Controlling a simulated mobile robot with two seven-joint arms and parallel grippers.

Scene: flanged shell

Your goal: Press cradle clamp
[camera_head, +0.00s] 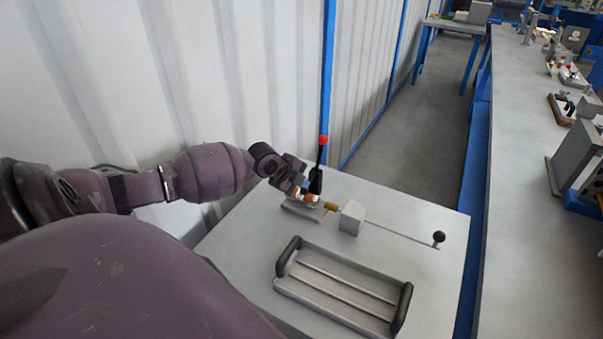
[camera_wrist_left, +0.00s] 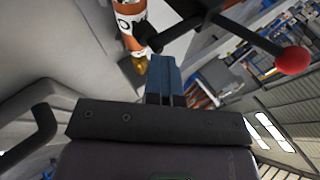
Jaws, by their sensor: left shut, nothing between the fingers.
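The cradle clamp (camera_head: 290,207) stands at the back of the grey table, with a black upright lever tipped by a red knob (camera_head: 323,140). The red knob also shows at the right of the left wrist view (camera_wrist_left: 292,60). An orange and white cylinder with a brass end lies at the clamp (camera_head: 311,197); it is close in the left wrist view (camera_wrist_left: 131,25). My left gripper (camera_head: 303,187) is beside the lever and just above the cylinder. Its blue fingers (camera_wrist_left: 163,62) are together and empty. Contact with the clamp cannot be told. My right gripper is not in view.
A grey block (camera_head: 352,217) with a long rod and black ball knob (camera_head: 438,237) sits right of the clamp. A metal tray (camera_head: 335,293) with two black handles lies in front. A corrugated wall (camera_head: 110,80) is close behind my arm. The table's right part is clear.

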